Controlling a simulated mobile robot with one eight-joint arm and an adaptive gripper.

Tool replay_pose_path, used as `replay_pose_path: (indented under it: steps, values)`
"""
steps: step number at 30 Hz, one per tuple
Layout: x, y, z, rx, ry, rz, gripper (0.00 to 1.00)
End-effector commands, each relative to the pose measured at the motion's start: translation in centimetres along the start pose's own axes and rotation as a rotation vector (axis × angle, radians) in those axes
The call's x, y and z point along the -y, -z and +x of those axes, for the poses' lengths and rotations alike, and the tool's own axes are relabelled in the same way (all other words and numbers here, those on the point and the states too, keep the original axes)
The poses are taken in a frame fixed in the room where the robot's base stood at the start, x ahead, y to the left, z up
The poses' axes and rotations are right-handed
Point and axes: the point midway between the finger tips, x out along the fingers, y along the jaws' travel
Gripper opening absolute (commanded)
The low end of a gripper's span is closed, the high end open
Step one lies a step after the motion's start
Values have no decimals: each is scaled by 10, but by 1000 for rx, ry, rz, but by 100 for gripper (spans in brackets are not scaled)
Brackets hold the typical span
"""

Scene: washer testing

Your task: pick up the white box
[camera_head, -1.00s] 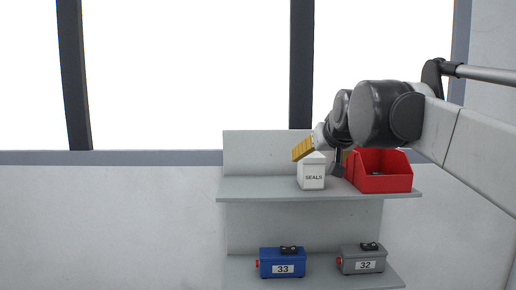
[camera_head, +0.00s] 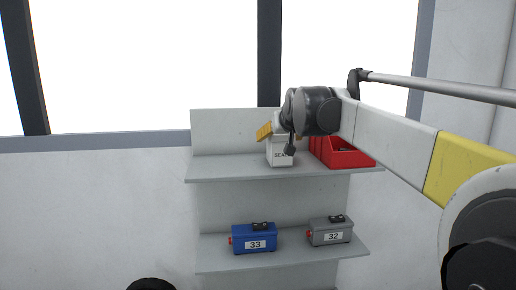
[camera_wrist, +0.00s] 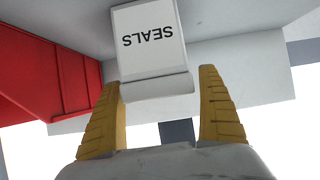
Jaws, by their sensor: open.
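The white box (camera_head: 280,155), marked "SEALS", stands upright on the upper shelf in the head view, partly hidden behind my arm. In the wrist view the white box (camera_wrist: 150,42) appears upside down, beyond and between the yellow fingers. My gripper (camera_wrist: 160,85) is open, with one finger on each side of the box's near end. No finger clearly touches the box. In the head view a yellow finger of my gripper (camera_head: 265,132) shows at the box's upper left.
A red bin (camera_head: 345,158) stands right of the box on the upper shelf (camera_head: 225,168); it also shows at left in the wrist view (camera_wrist: 45,75). A blue unit "33" (camera_head: 255,238) and a grey unit "32" (camera_head: 330,231) stand on the lower shelf. The upper shelf is clear left of the box.

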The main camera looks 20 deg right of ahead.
Motion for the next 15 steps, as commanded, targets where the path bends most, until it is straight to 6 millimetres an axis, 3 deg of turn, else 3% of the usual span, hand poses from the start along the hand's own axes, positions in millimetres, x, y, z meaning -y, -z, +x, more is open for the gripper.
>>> replay_pose_path:
  steps: [5, 11, 15]
  values:
    - [0, 0, 0, 0, 0, 0, 88]
    - [0, 0, 0, 0, 0, 0, 28]
    - [0, 0, 0, 0, 0, 0, 24]
